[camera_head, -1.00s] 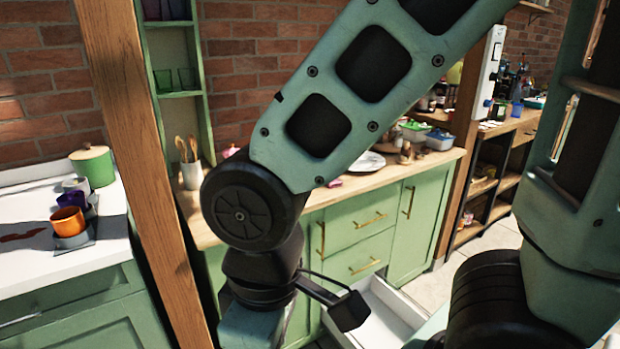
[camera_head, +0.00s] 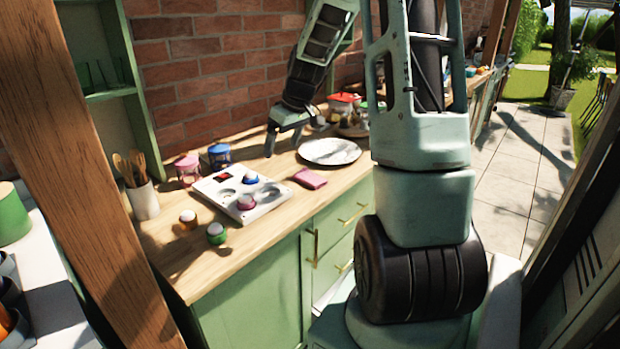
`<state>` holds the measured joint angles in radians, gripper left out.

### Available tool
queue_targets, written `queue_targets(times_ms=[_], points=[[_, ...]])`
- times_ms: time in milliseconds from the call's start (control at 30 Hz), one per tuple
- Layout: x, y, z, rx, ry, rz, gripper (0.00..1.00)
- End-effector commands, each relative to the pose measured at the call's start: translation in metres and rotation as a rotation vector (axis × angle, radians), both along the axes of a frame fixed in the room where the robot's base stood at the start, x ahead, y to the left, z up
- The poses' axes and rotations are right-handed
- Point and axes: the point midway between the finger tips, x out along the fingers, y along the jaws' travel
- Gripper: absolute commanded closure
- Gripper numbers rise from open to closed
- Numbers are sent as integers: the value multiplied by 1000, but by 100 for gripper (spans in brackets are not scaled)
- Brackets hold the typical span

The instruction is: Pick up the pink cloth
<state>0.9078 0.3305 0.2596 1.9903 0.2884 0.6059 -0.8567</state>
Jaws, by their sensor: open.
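My gripper (camera_head: 283,146) hangs over the counter behind and to the left of the cloth, pointing down. Its fingers are spread, with nothing seen between them. It is apart from the cloth.
A white plate (camera_head: 330,151) lies behind the cloth. A white tray (camera_head: 227,196) with pink and blue cups is at left. Small egg cups (camera_head: 216,233), jars (camera_head: 219,155) and a utensil pot (camera_head: 143,199) stand around it.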

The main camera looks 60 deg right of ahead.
Motion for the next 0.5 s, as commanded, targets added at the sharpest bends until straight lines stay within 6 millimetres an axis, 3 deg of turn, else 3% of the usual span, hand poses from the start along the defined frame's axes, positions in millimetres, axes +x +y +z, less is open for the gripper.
queue_targets(times_ms=[33, 100, 200, 300, 500], points=[[-13, -37, 0, -9, -12, -50, 15], [-28, -73, -1, -26, -26, -88, 15], [-47, -108, -1, -45, -37, -126, 15], [-58, -127, -3, -56, -43, -145, 15], [-53, -133, -26, -55, -42, -150, 15]])
